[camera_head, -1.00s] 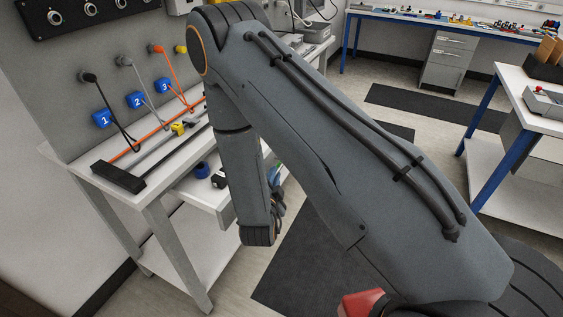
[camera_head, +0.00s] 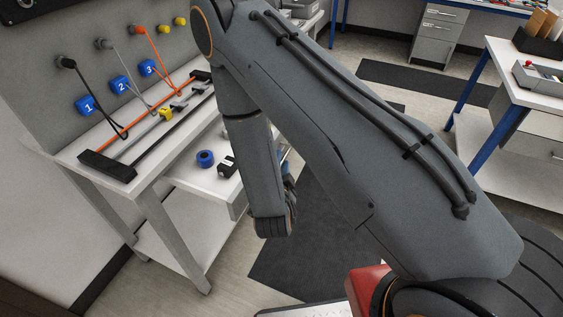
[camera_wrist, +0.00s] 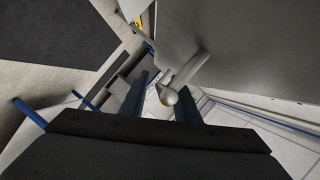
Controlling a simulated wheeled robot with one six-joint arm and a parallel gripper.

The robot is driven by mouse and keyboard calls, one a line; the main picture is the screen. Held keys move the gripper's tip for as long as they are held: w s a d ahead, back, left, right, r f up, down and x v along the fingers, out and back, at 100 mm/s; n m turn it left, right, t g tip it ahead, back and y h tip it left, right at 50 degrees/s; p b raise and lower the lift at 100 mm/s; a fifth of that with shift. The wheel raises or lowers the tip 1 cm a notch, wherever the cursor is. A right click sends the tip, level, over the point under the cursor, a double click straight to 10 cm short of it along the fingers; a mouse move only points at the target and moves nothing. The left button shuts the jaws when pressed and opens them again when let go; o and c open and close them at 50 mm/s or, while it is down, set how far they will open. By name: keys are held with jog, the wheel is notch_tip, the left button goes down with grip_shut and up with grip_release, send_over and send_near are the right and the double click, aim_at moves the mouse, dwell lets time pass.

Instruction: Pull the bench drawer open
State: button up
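The bench drawer (camera_head: 210,196) stands partly out from under the white bench at left in the head view. A blue roll (camera_head: 205,158) and a black item (camera_head: 226,166) lie in it. My arm hides its right part. My gripper (camera_head: 275,226) is low beside the drawer in the head view, its fingertips hidden. In the wrist view my gripper (camera_wrist: 165,100) has one finger on each side of the pale bar handle (camera_wrist: 188,72), which sticks out from a grey panel.
A dark mat (camera_head: 315,235) covers clear floor to the right of the drawer. A blue-legged workbench (camera_head: 515,110) stands at far right.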

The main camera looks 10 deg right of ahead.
jog(key=b+v, duration=0.1)
jog(key=v, duration=0.6)
jog(key=shift+s, duration=0.35)
dwell(0.6)
